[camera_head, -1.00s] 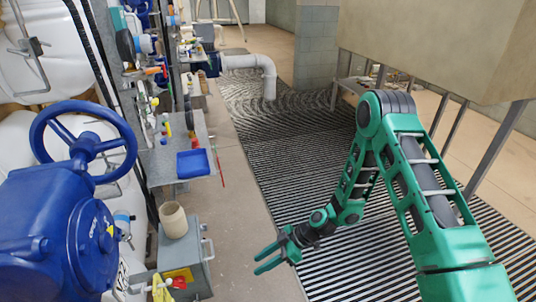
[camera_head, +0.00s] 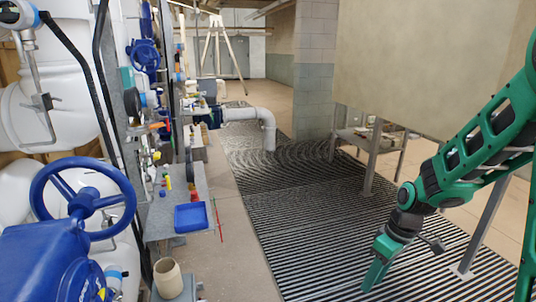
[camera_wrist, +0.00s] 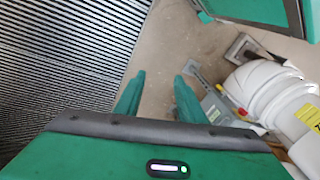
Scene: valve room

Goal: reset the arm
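My gripper (camera_head: 376,274) hangs at the lower right of the head view, fingers pointing down over the striped floor grating, touching nothing. My green arm comes in from the right edge. In the wrist view my gripper (camera_wrist: 158,95) shows two green fingers spread apart, with only bare floor visible between them. It holds nothing.
At left stands a blue handwheel valve (camera_head: 82,200) beside white pipes. A shelf holds a blue tray (camera_head: 191,216) and small items; a beige cup (camera_head: 168,272) sits below. A big beige tank (camera_head: 425,70) on metal legs stands at right. The grating (camera_head: 310,230) is clear.

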